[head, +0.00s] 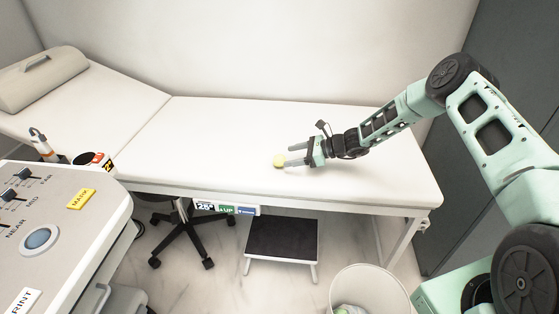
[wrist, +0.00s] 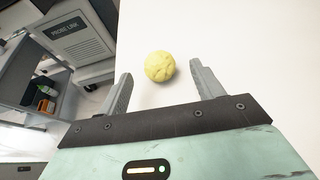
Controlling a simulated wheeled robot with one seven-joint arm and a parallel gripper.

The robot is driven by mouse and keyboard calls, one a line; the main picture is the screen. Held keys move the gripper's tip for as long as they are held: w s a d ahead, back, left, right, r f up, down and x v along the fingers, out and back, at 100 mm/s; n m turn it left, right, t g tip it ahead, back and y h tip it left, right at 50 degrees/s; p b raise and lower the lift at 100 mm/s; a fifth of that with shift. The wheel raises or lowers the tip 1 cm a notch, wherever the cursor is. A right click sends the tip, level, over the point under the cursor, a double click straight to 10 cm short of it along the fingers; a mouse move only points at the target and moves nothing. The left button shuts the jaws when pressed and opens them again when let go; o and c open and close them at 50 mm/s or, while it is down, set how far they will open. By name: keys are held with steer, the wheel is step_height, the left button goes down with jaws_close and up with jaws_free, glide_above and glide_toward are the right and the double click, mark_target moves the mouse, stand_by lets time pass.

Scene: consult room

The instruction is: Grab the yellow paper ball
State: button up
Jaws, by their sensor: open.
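The yellow paper ball (head: 279,162) lies on the white padded top of the exam table (head: 220,135), near its middle. In the wrist view the crumpled yellow ball (wrist: 160,66) sits just past the fingertips, roughly centred between them. My gripper (head: 289,155) reaches in from the right, low over the table top. In the wrist view my gripper (wrist: 158,70) is open, with two grey fingers apart and nothing between them. In the head view the fingertips are close to the ball; I cannot tell whether one touches it.
A console (head: 60,225) with knobs stands at the front left. A grey bolster (head: 40,78) lies on the raised end of the table. A step stool (head: 282,243), a wheeled stool base (head: 182,236) and a white bin (head: 368,290) are below. The table top around the ball is clear.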

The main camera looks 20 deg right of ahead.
mark_target(285, 159)
steer(key=shift+f+p+x, duration=0.15)
steer(key=shift+p+x, duration=0.1)
steer(key=shift+x, duration=1.15)
steer(key=shift+f+p+x, duration=0.2)
steer(key=shift+p+x, duration=0.05)
steer(key=shift+x, duration=1.2)
steer(key=shift+s, duration=0.15)
steer(key=c, duration=1.1)
